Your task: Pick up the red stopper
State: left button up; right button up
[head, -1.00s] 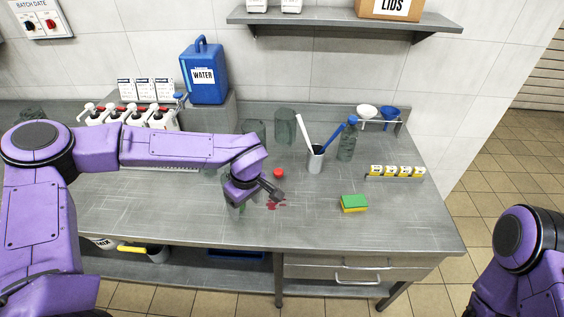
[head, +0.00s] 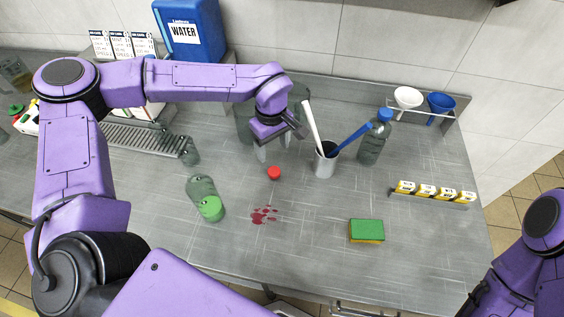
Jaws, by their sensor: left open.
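The red stopper (head: 274,173) is a small round red piece on the grey steel bench, near its middle, behind a dark red spill. My left gripper (head: 275,147) is over the bench just behind the stopper, with its jaws apart and nothing visible between them. The stopper is apart from the fingers and fully in sight. The gripper's height above the bench is hard to tell. My right arm shows at the lower right edge, but its gripper is out of view.
A sponge (head: 366,230) lies front right. Clear jars stand behind my gripper.

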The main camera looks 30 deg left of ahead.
pick_arm(q)
jog(key=p, duration=0.1)
send_over(275, 172)
jog(key=s, duration=0.1)
jog(key=f, duration=0.4)
jog(key=shift+s+a, duration=0.15)
jog(key=shift+a, duration=0.05)
jog(key=f, duration=0.1)
jog(key=w+f+p, duration=0.1)
jog(key=f, duration=0.1)
jog(key=w+f, duration=0.1)
jog(key=shift+d+f+p, duration=0.15)
jog(key=shift+f+p, duration=0.15)
jog(key=shift+f, duration=0.1)
jog(key=shift+s+f, duration=0.15)
jog(key=shift+s, duration=0.3)
jog(key=shift+c, duration=0.3)
jog(key=shift+w, duration=0.15)
jog(key=c, duration=1.1)
pick_arm(e)
jog(key=r, duration=0.1)
jog(key=s+r, duration=0.1)
jog(key=r, duration=0.1)
jog(key=shift+s, duration=0.25)
